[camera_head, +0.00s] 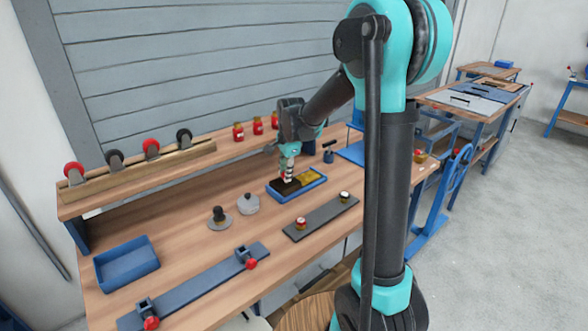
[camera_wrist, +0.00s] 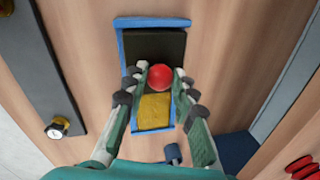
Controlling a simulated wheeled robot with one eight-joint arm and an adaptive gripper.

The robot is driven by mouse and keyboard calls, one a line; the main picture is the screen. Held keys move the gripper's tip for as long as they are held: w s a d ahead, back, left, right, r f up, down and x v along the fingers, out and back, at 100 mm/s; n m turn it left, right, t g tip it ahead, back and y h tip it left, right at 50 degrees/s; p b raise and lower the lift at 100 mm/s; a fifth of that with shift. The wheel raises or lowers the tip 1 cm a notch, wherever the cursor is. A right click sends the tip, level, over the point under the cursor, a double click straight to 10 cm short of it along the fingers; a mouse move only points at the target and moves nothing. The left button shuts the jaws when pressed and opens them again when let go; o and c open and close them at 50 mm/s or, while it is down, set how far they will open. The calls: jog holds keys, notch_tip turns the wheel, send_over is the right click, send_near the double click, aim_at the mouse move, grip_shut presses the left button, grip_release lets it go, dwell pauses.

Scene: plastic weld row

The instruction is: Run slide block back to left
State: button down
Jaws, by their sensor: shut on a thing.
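The slide unit is a shallow blue frame (camera_head: 275,196) on the bench, with a dark part (camera_head: 283,189) toward its left and a brass-yellow part (camera_head: 312,178) toward its right. In the wrist view the blue frame (camera_wrist: 122,40) runs up the picture, dark part (camera_wrist: 155,43) at the top and yellow part (camera_wrist: 154,111) below. A red ball knob (camera_wrist: 160,77) stands near where they meet. I cannot tell which part carries the knob. My gripper (camera_head: 287,178) is over the unit, its fingers (camera_wrist: 160,72) shut on the knob from both sides.
A dark plate (camera_head: 322,216) with two small knobs lies in front of the slide. Two round pieces (camera_head: 248,204) stand to its left. A blue tray (camera_head: 127,264) and a long clamp rail (camera_head: 195,287) are farther left. Red jars (camera_head: 257,126) stand on the rear shelf.

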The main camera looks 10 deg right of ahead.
aim_at(288, 186)
jog(key=shift+s+a, duration=0.1)
jog(key=shift+a, duration=0.1)
jog(key=c, duration=1.2)
grip_release()
jog(key=r, duration=0.4)
jog(key=s+r, duration=0.1)
jog(key=r, duration=0.3)
jog(key=s+d+r, duration=0.1)
jog(key=r, duration=0.2)
jog(key=shift+s+r, duration=0.1)
jog(key=shift+r, duration=0.3)
